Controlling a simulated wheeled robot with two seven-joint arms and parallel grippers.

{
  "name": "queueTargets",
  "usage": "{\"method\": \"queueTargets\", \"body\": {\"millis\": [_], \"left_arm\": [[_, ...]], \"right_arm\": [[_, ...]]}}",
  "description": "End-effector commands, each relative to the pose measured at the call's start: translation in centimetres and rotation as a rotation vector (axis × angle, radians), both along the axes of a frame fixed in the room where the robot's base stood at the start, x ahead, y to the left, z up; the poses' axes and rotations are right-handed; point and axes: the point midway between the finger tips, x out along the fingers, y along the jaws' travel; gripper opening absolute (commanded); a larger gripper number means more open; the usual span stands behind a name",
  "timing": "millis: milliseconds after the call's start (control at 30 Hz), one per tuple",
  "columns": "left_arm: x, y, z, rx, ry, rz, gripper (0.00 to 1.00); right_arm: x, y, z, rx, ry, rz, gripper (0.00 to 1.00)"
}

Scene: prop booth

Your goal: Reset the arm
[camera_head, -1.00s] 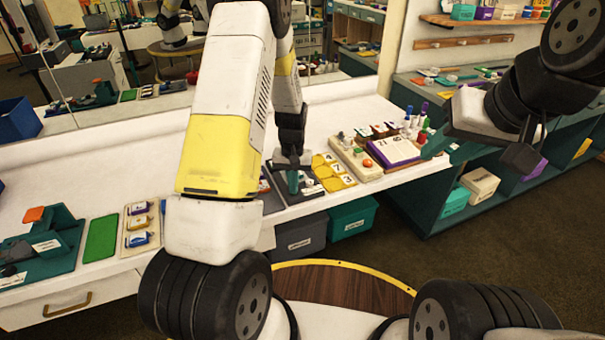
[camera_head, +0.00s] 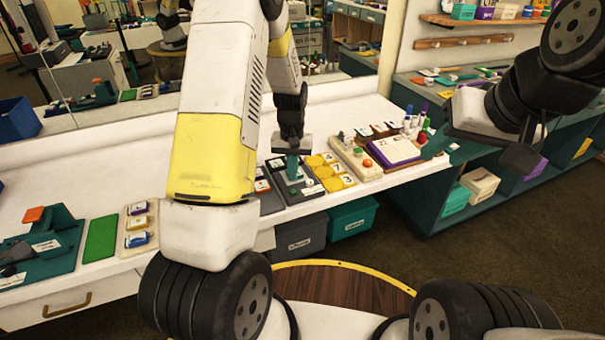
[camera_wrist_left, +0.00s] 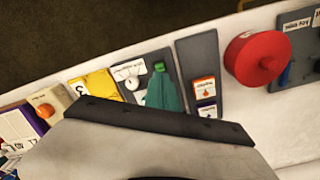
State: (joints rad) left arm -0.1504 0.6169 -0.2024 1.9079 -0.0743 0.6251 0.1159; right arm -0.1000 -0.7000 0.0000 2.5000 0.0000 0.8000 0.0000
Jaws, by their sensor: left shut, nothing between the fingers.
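My left gripper (camera_head: 292,170) has teal fingers closed together with nothing between them. It is over the dark tray (camera_head: 300,187) on the white counter, and the arm's white and yellow links cross the middle of the head view. In the left wrist view the closed teal fingers (camera_wrist_left: 165,90) hang in front of that dark tray, hiding part of it; I cannot tell the exact gap.
A yellow number tray (camera_head: 333,184) and a beige board (camera_head: 350,160) stand right of the left gripper. A red round object (camera_wrist_left: 255,60) shows in the wrist view. A green mat (camera_head: 101,238) and teal fixture (camera_head: 50,250) are at the left. Bins (camera_head: 352,218) sit below.

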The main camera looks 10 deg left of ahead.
Motion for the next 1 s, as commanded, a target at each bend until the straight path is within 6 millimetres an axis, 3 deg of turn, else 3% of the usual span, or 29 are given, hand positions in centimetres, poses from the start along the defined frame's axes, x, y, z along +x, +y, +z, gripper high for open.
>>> {"method": "queueTargets", "body": {"millis": [267,367,467,667,800,1000], "left_arm": [[0.0,0.0,0.1,-0.001,-0.001,0.0,0.0],[-0.2,-0.1,1.3,-0.009,-0.015,0.0,0.0],[-0.8,-0.3,4.3,-0.031,-0.05,0.001,0.0],[-4.3,-0.8,13.2,-0.092,-0.162,-0.013,0.0],[-7.9,-1.2,18.5,-0.126,-0.244,-0.029,0.0],[-13.9,-1.6,24.1,-0.158,-0.362,-0.062,0.0]], "right_arm": [[0.0,0.0,0.0,0.0,0.0,0.0,0.36],[0.0,0.0,0.0,0.0,0.0,0.0,0.36],[0.0,0.0,0.0,0.0,0.0,0.0,0.36],[0.0,0.0,0.0,0.0,0.0,0.0,0.36],[0.0,0.0,0.0,0.0,0.0,0.0,0.36],[0.0,0.0,0.0,0.0,0.0,0.0,0.36]]}}
